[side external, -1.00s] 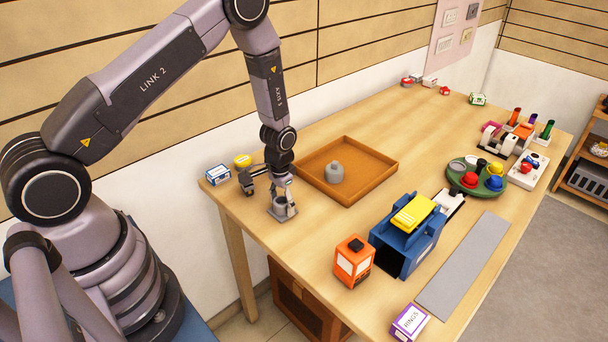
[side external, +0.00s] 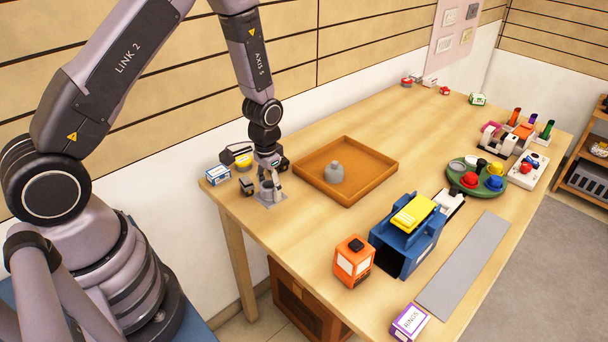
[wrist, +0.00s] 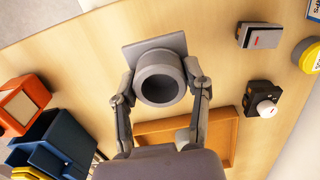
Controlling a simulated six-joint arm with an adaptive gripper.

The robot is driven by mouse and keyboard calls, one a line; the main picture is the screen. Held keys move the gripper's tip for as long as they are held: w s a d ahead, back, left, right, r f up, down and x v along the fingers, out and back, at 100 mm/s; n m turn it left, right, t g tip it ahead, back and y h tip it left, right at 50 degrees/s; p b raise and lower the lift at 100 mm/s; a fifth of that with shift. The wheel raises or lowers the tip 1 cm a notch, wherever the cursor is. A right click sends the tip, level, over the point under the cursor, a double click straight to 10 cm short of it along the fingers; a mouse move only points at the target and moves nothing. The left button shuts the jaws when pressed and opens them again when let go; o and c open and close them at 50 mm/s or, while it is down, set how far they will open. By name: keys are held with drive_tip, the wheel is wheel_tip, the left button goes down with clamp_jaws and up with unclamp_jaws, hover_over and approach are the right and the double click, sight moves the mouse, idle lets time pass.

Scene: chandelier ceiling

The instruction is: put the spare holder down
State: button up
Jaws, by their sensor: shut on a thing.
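The spare holder (side external: 273,201) is a grey round cup on a flat square plate, near the left end of the table. In the wrist view the holder (wrist: 149,51) is seen from above, with its open mouth towards me. My gripper (side external: 268,184) is shut on it, and in the wrist view the fingers of my gripper (wrist: 160,74) press on both sides of the cup. The holder looks upright and its plate is at or very near the tabletop; I cannot tell whether it touches.
An orange tray (side external: 368,190) with a grey rounded piece (side external: 334,172) stands right of the holder. Close by on the left are a small dark box (side external: 246,187), a yellow round tin (side external: 245,162) and a blue-white box (side external: 217,174). Bare table lies in front of the tray.

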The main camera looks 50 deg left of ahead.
drive_tip(key=s+r, duration=0.5)
drive_tip(key=s, duration=0.4)
hover_over(352, 222)
drive_tip(key=s, duration=0.1)
drive_tip(key=f, duration=0.7)
drive_tip(key=shift+s+a+f, duration=0.1)
drive_tip(key=shift+a+f, duration=0.1)
drive_tip(key=shift+f, duration=0.1)
drive_tip(key=shift+w+d+f, duration=0.15)
drive_tip(key=shift+w+f, duration=0.5)
drive_tip(key=shift+f, duration=1.5)
drive_tip(key=o, duration=1.1)
drive_tip(key=shift+f, duration=0.15)
drive_tip(key=shift+o, duration=0.2)
